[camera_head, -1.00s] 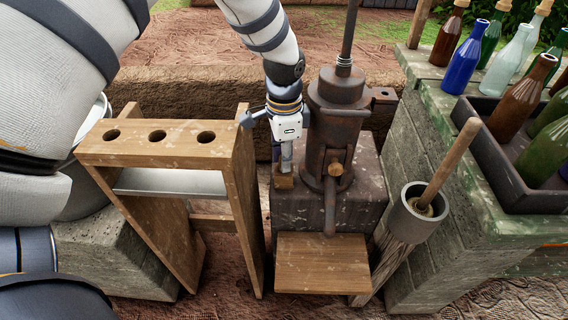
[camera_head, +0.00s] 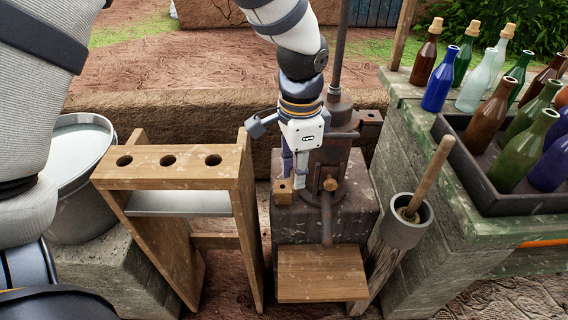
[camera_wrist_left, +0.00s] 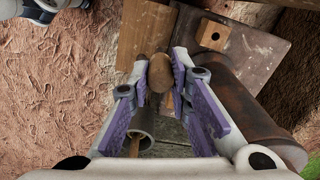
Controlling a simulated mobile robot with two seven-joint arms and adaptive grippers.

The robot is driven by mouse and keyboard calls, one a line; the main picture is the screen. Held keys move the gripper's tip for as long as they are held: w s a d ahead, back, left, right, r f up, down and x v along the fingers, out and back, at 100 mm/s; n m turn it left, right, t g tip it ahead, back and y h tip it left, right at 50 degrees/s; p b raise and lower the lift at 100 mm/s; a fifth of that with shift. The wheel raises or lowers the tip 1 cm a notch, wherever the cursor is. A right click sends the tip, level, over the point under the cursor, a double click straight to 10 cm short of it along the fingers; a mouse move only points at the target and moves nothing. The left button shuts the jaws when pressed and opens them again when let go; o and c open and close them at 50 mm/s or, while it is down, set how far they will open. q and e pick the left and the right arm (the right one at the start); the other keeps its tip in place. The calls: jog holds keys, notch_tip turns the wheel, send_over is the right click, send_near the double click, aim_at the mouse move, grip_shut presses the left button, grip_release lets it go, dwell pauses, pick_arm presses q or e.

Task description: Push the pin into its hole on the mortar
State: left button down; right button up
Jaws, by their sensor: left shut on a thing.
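My left gripper (camera_head: 294,182) points down just left of the rusty metal cylinder of the mortar (camera_head: 329,150). It is shut on a rounded wooden pin (camera_wrist_left: 160,72), seen between the fingertips in the left wrist view. I cannot make out the pin's hole on the mortar. My right gripper is not in view.
A wooden rack (camera_head: 190,180) with three holes stands left of the mortar. A wooden board (camera_head: 322,275) is in front. At the right are a grey cup (camera_head: 402,232) with a wooden stick and a crate (camera_head: 475,185) with several bottles. A metal bucket (camera_head: 85,205) stands left.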

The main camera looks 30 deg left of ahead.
pick_arm(q)
jog(key=s+d+r, duration=0.2)
jog(key=d+r, duration=0.1)
jog(key=r, duration=0.4)
jog(key=shift+s+r, duration=0.3)
jog(key=shift+s, duration=0.1)
jog(key=shift+d, duration=0.1)
